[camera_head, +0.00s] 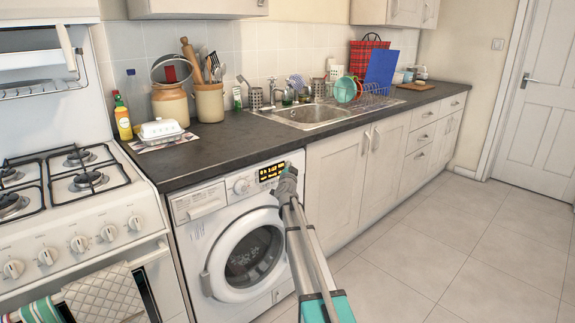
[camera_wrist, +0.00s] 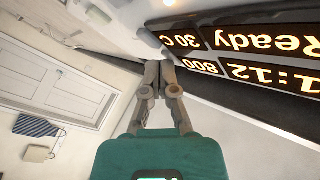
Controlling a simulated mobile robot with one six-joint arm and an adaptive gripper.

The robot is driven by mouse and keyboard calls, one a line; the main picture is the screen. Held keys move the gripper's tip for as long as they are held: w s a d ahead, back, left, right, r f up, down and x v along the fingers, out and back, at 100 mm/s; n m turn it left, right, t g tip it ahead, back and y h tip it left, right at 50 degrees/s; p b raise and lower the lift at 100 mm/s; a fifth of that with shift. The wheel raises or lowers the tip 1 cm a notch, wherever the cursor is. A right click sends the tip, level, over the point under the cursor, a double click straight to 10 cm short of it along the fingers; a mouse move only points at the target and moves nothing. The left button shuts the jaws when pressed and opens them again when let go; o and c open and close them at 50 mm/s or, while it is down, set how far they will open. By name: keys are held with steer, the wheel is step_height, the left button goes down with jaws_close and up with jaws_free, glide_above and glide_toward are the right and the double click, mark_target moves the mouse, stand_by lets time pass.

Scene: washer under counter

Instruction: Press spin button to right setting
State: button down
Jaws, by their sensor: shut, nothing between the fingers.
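The white washing machine (camera_head: 200,235) stands under the counter, with a round program dial (camera_head: 241,186) and a lit display (camera_head: 271,171) on its upper front panel. In the wrist view the display (camera_wrist: 262,62) appears upside down and reads "Ready", "1:12", "800" and "30 C". My gripper (camera_head: 289,172) is shut and empty at the right end of the panel, just right of the display. In the wrist view its fingertips (camera_wrist: 160,64) are together close to the panel; I cannot tell whether they touch it. The spin button cannot be made out in either view.
The dark counter (camera_head: 225,146) overhangs the washer. A gas stove (camera_head: 70,205) stands to the left and pale cupboards (camera_head: 345,180) to the right. The tiled floor (camera_head: 440,250) is clear. A white door (camera_head: 538,90) is at the far right.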

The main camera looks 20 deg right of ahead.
steer(key=shift+s, duration=0.1)
steer(key=shift+s+d, duration=0.2)
steer(key=shift+s, duration=0.4)
steer(key=shift+s, duration=0.1)
steer(key=shift+s+d, duration=0.3)
steer(key=shift+s, duration=0.45)
steer(key=shift+s+d, duration=0.3)
steer(key=shift+s, duration=0.5)
steer(key=shift+s+d, duration=0.3)
steer(key=shift+s, duration=0.45)
steer(key=shift+a, duration=0.3)
stand_by(1.1)
